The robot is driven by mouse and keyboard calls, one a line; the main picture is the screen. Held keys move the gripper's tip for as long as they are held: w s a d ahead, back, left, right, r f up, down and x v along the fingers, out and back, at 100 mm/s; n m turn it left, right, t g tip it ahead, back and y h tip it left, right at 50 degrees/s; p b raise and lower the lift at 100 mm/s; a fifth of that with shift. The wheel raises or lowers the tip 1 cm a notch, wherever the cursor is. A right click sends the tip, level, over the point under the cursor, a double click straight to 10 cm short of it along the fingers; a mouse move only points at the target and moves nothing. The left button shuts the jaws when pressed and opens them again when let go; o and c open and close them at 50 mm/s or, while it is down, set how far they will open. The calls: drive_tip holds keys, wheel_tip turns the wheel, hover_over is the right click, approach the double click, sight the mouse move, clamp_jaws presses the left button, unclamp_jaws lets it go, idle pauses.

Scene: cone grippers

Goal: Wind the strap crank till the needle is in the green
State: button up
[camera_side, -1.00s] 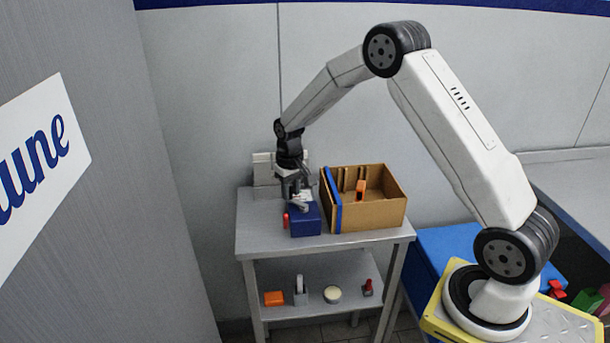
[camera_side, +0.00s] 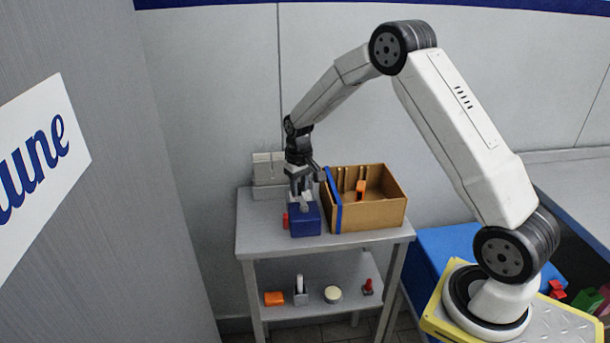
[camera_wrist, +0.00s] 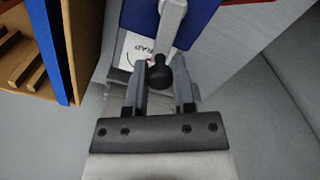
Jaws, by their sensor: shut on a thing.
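The crank unit is a blue block (camera_side: 306,224) on the cart's top, left of the cardboard box. Its pale grey crank arm (camera_wrist: 170,24) ends in a black knob (camera_wrist: 159,72). My gripper (camera_side: 300,196) points down over the block. In the wrist view my gripper (camera_wrist: 159,76) has its fingers either side of the knob and is shut on it. A white dial plate (camera_wrist: 134,50) with dark lettering shows partly behind the crank arm. The needle and green zone cannot be made out. A blue strap (camera_side: 332,200) runs over the box's left end.
The open cardboard box (camera_side: 372,216) stands close right of the crank unit, with an orange item (camera_side: 361,188) inside. A red part (camera_side: 285,220) sits at the block's left side. The lower shelf (camera_side: 350,283) holds several small items. The cart top's front left is clear.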

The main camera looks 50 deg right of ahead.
drive_tip(key=shift+s+d, duration=0.3)
drive_tip(key=shift+d, duration=0.05)
idle(0.3)
drive_tip(key=o, duration=0.9)
drive_tip(key=shift+r, duration=0.1)
drive_tip(key=shift+r, duration=3.9)
drive_tip(key=s+a+n+t, duration=0.1)
drive_tip(key=s+a, duration=0.4)
drive_tip(key=s, duration=0.1)
drive_tip(key=s+a+f+n, duration=0.1)
drive_tip(key=s+a, duration=0.3)
drive_tip(key=s, duration=0.3)
drive_tip(key=s+a+n+t, duration=0.1)
drive_tip(key=s+a, duration=0.4)
drive_tip(key=s, duration=0.1)
drive_tip(key=shift+s+a+f+t, duration=0.3)
drive_tip(key=shift+s, duration=0.05)
